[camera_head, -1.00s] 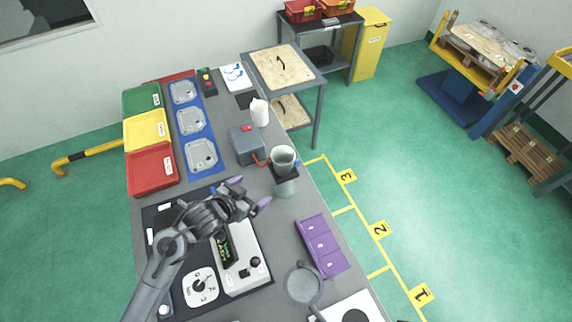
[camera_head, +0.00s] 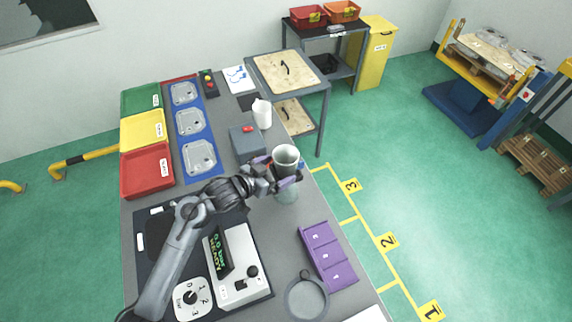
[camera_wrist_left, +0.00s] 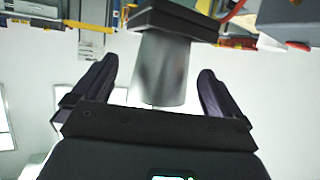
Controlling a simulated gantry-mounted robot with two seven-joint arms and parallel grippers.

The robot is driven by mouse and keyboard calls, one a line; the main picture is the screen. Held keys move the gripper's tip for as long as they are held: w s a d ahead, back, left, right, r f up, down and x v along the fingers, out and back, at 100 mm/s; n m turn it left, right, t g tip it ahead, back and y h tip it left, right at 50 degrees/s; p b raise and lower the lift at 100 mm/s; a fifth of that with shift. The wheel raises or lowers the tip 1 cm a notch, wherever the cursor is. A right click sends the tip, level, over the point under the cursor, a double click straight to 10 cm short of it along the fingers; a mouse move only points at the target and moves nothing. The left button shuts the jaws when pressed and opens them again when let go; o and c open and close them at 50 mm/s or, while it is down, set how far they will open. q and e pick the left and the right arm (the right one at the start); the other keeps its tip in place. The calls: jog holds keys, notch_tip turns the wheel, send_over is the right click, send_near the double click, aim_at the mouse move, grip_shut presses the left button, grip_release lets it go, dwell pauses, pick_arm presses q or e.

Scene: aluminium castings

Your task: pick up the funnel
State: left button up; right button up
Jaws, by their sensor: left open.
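The funnel (camera_head: 286,154) is a grey, cup-shaped piece standing upright in a dark holder above a clear vessel (camera_head: 287,195) near the table's right edge. My left gripper (camera_head: 276,170) is open, with its two purple-tipped fingers close to the funnel. In the left wrist view, which looks upside down, the funnel (camera_wrist_left: 163,72) shows between the two spread fingers, with gaps on both sides. The dark holder (camera_wrist_left: 172,22) is at the top of that view. The fingers partly hide the holder in the head view. My right gripper is not seen.
A grey box with a red button (camera_head: 247,143) stands close behind the funnel, and a white bottle (camera_head: 262,113) behind that. A purple tray (camera_head: 328,257) and a round sieve-like pan (camera_head: 306,297) lie in front.

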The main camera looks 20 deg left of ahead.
aim_at(292, 161)
pick_arm(q)
jog(key=shift+x, duration=2.6)
jog(key=shift+w+a, duration=0.1)
jog(key=shift+a, duration=0.1)
jog(key=c, duration=1.1)
jog(key=shift+o, duration=0.2)
